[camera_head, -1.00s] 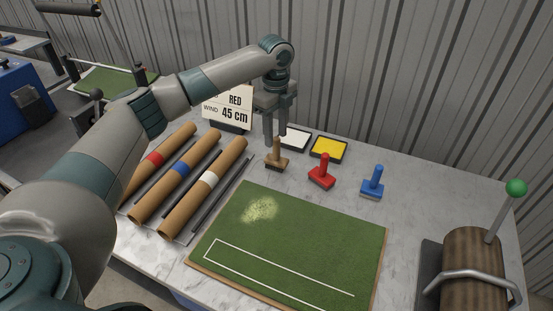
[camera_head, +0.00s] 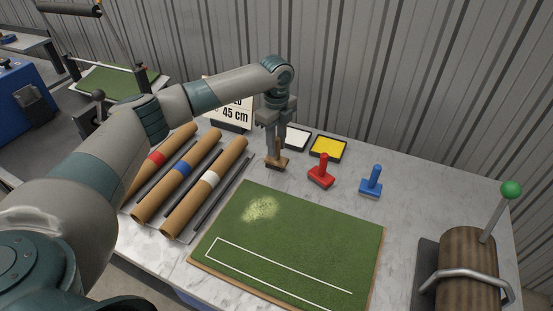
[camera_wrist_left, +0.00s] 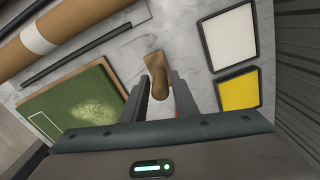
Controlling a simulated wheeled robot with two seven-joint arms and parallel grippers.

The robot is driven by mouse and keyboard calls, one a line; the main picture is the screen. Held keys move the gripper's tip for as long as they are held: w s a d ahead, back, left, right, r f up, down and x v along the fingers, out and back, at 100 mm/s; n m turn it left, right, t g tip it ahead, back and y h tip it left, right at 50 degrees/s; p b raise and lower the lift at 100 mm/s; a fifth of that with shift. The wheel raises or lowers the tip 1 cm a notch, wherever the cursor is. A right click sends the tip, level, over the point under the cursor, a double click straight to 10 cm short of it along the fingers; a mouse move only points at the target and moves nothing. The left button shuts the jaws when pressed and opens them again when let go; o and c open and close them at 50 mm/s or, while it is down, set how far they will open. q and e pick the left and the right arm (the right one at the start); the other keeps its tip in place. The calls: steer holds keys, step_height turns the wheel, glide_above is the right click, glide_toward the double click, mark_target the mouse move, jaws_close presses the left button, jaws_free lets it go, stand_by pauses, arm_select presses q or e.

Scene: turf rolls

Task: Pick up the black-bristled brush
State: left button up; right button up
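A brush with a wooden handle and tan block (camera_head: 277,163) stands on the marble table, with a thin dark edge under the block. In the left wrist view its handle and block (camera_wrist_left: 156,64) show from above. My left gripper (camera_head: 276,150) points down over it, with a finger on either side of the handle. In the left wrist view the fingers (camera_wrist_left: 161,83) are apart, with gaps to the handle, so the gripper is open around it. My right gripper is not in view.
A red stamp (camera_head: 321,173) and a blue stamp (camera_head: 371,182) stand to the right. White (camera_head: 296,137) and yellow (camera_head: 328,147) pads lie behind. Turf (camera_head: 300,240) lies in front, banded rolls (camera_head: 180,178) to the left, a sign (camera_head: 235,115) behind. A wooden roller (camera_head: 468,265) stands far right.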

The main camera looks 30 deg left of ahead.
arm_select(q)
jaws_close()
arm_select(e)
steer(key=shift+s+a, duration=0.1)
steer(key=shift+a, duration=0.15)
